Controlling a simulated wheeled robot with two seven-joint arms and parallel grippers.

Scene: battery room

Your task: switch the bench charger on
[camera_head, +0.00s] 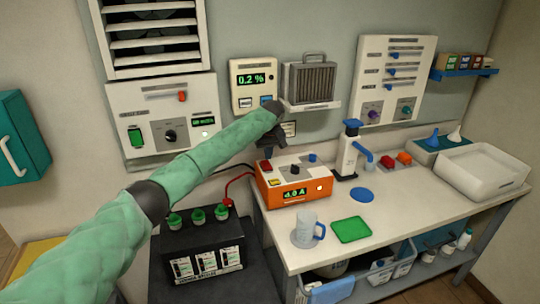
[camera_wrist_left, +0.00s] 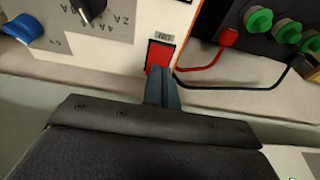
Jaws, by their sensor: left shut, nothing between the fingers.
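The bench charger (camera_head: 294,188) is an orange-fronted box with a pale top, standing at the left end of the bench. Its green display (camera_head: 295,194) is lit and shows a reading in A. A red rocker switch (camera_head: 266,166) sits at the left of its top; in the left wrist view the red switch (camera_wrist_left: 161,53) is just beyond my fingertips. My left gripper (camera_head: 268,152) is shut and empty, pointing down above the switch. In the left wrist view its fingertips (camera_wrist_left: 162,72) overlap the switch's near edge; I cannot tell whether they touch. My right gripper is not in view.
A black battery (camera_head: 203,245) with green caps stands left of the charger, joined by red and black leads. A clear jug (camera_head: 307,230), a green tray (camera_head: 351,230) and a pump bottle (camera_head: 349,150) stand on the bench (camera_head: 420,215). A wall panel (camera_head: 165,105) is behind my arm.

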